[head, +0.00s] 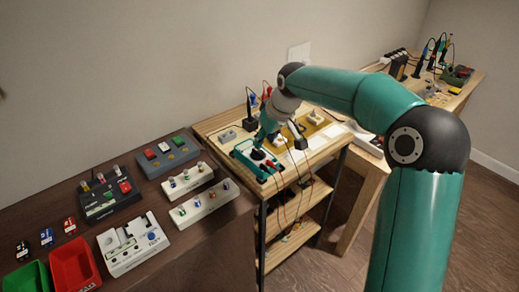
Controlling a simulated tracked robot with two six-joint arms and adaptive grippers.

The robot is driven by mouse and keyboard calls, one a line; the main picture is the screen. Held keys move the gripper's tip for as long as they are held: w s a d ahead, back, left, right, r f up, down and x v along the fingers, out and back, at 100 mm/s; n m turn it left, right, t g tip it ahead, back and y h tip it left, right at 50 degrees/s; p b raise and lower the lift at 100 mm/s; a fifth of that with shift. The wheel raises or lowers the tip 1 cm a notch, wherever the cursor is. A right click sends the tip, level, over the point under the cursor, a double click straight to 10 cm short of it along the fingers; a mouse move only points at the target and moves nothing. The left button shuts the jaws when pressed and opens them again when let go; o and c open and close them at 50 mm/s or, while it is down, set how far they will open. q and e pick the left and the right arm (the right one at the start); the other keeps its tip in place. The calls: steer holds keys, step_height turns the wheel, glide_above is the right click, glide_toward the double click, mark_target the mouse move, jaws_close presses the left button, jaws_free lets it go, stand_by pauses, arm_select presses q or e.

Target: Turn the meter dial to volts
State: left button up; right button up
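The meter (245,160), a small teal-edged unit with a dark round dial (258,155), lies near the front left corner of the wooden bench. Red and black leads run from its right end over the bench edge. My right arm reaches in from the right, and its gripper (262,141) points down at the meter, just above or at the dial. I cannot tell whether the fingers touch the dial, and they are too small to show open or shut. The dial's setting cannot be read. My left gripper is not in view.
The bench (213,126) also holds a yellow unit (321,117) and upright probes behind the gripper. The dark table (200,262) at left carries several modules, a red bin (75,267) and a green bin (28,277). Another bench stands at the back right.

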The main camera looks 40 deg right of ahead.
mark_target(259, 152)
steer(key=x, duration=0.6)
jaws_close()
steer(key=shift+a, duration=0.1)
